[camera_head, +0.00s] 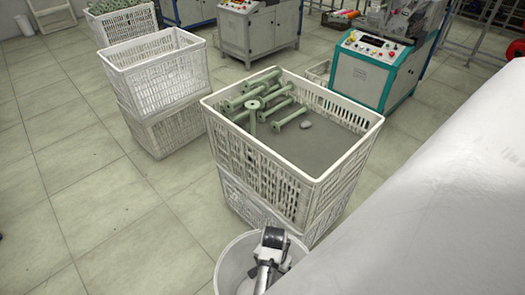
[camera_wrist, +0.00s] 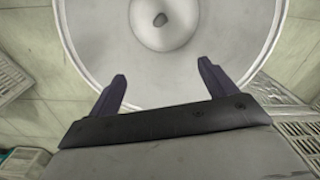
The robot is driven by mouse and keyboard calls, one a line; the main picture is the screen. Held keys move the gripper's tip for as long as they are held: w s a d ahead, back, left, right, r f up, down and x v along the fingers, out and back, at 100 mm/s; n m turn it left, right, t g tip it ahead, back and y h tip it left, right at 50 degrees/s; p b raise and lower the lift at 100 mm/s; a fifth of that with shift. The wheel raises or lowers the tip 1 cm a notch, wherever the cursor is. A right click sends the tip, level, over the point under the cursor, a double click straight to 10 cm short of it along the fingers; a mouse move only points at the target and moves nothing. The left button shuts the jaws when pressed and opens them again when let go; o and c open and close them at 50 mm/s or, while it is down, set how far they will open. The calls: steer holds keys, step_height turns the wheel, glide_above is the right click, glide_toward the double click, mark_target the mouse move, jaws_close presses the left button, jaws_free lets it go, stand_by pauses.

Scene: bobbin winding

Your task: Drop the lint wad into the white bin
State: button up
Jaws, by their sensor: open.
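The white bin (camera_head: 226,266) stands at the bottom of the head view, beside the front crate stack. My gripper (camera_wrist: 161,70) is open, with nothing between its two dark fingers, and sits above the bin. In the wrist view the bin's round rim and wall (camera_wrist: 95,40) fill the upper part. A small grey lump (camera_wrist: 160,18), which looks like the lint wad, is inside the bin over its pale bottom, apart from the fingers. My arm hides part of the bin in the head view.
The front white crate (camera_head: 262,168) holds several green bobbins (camera_head: 292,118) and a small grey lump (camera_head: 305,124) on a grey surface. Another crate stack (camera_head: 155,75) stands behind left. A teal machine (camera_head: 365,75) stands behind right. Tiled floor at left is clear.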

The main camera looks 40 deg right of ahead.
step_height(320, 180, up, 7)
stand_by(0.3)
